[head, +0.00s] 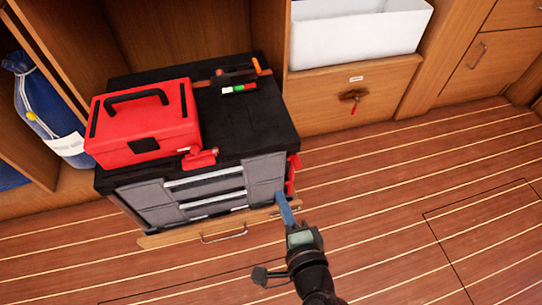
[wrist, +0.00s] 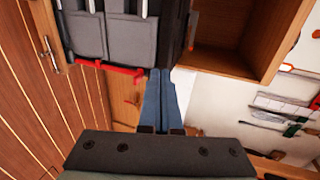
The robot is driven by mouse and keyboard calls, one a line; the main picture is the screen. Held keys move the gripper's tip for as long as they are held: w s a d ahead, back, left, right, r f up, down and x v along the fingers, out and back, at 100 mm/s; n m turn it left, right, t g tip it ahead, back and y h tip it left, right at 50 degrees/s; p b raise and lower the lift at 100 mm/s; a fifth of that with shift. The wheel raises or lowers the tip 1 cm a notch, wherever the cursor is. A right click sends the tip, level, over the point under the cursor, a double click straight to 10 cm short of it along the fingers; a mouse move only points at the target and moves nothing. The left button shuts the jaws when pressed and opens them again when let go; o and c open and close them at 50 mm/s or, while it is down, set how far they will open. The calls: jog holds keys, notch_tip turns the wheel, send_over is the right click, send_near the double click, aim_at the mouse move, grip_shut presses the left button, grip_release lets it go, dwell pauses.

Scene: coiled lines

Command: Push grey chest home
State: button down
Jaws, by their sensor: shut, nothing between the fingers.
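The grey chest (head: 240,178), with grey drawer fronts and a black top, stands in the wooden cabinet opening at left. It juts out over a wooden drawer front with a metal handle. My gripper (head: 281,197) is shut, its blue fingers together and empty, at the chest's front right corner. In the wrist view the chest (wrist: 105,35) fills the upper left, and my fingertips (wrist: 160,73) are close to its edge beside a red strip. I cannot tell whether they touch it.
A red toolbox (head: 145,120) and a level with a green part (head: 238,88) lie on the chest's top. A blue bag (head: 48,110) is at left. A white bin (head: 358,35) sits above a wooden drawer at right. The plank floor at right is clear.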

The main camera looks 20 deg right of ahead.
aim_at(263, 150)
jog(key=b+x, duration=0.1)
jog(key=x, duration=0.3)
jog(key=b+x, duration=0.2)
jog(key=x, duration=0.2)
jog(key=b+x, duration=0.1)
jog(key=x, duration=0.4)
jog(key=shift+w+r, duration=0.2)
jog(key=shift+r, duration=0.1)
jog(key=shift+w, duration=0.4)
jog(key=shift+r, duration=0.1)
